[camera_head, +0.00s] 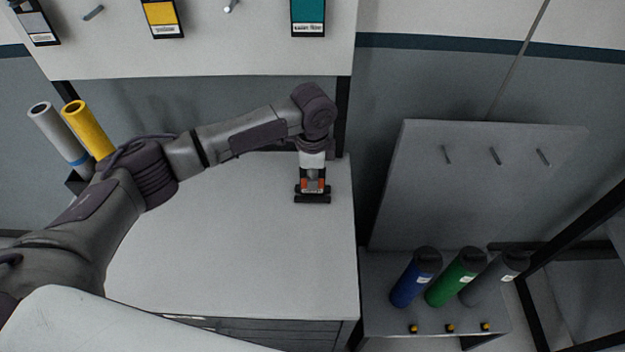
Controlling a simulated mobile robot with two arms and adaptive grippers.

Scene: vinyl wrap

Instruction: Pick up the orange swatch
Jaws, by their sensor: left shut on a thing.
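My left arm reaches in from the left, over the white worktop. My left gripper (312,190) points down near the worktop's right end and is shut on the orange swatch (305,184). Only small orange patches of the swatch show beside the fingers; the gripper hides most of it. I cannot tell whether the swatch touches the worktop. My right gripper is not in view.
The white worktop (235,255) is otherwise clear. A white board (220,45) behind it carries yellow (160,14) and teal (308,15) swatches and bare pegs. Yellow (90,130) and grey (58,132) rolls stand left. Blue (415,280), green (456,278) and grey (494,280) tubes stand right.

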